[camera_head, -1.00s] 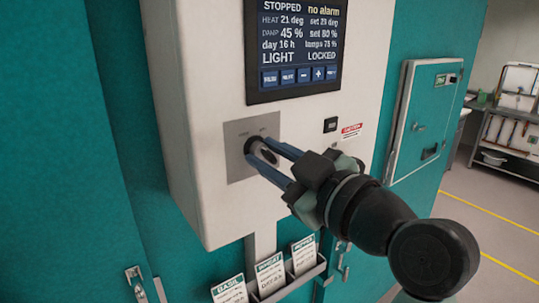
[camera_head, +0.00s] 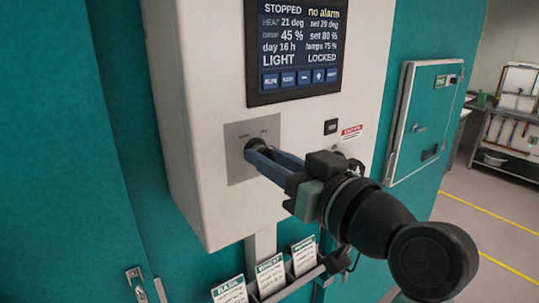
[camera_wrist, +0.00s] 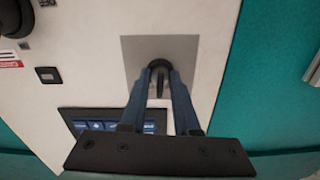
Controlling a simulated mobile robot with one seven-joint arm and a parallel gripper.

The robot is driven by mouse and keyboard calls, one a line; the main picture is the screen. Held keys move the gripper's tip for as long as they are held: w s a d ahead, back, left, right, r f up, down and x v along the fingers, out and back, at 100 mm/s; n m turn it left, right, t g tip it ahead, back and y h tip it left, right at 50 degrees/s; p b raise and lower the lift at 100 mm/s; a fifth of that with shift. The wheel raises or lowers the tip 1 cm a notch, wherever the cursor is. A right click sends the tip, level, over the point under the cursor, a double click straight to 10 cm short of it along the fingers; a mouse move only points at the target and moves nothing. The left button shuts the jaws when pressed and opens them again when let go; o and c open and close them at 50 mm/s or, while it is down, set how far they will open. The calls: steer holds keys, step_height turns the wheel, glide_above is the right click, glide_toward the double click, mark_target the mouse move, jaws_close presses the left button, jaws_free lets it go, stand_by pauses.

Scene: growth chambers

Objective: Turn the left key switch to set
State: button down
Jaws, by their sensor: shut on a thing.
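The left key switch (camera_wrist: 160,66) is a dark round switch on a grey metal plate (camera_head: 238,168) low on the white control box. It also shows in the head view, mostly hidden behind my fingers. My gripper (camera_head: 255,150) has its two long blue fingers shut on the key switch, one on each side of it in the wrist view (camera_wrist: 160,75). The small labels on the plate are too blurred to read surely. The display (camera_head: 298,45) above reads STOPPED, no alarm, LIGHT and LOCKED.
A small black switch (camera_head: 331,127) and a red-and-white label (camera_head: 352,131) sit right of the plate. Card holders with cards (camera_head: 270,275) hang below the box. A teal door with a white-framed hatch (camera_head: 425,120) stands at the right.

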steer(key=m+p, duration=0.1)
steer(key=m, duration=0.3)
steer(key=shift+m, duration=0.3)
stand_by(0.3)
steer(key=c, duration=1)
jaws_free()
steer(key=shift+s+d, duration=0.1)
steer(key=b+v, duration=0.5)
steer(key=v, duration=0.7)
steer(key=shift+s+d, duration=0.15)
steer(key=shift+s, duration=0.2)
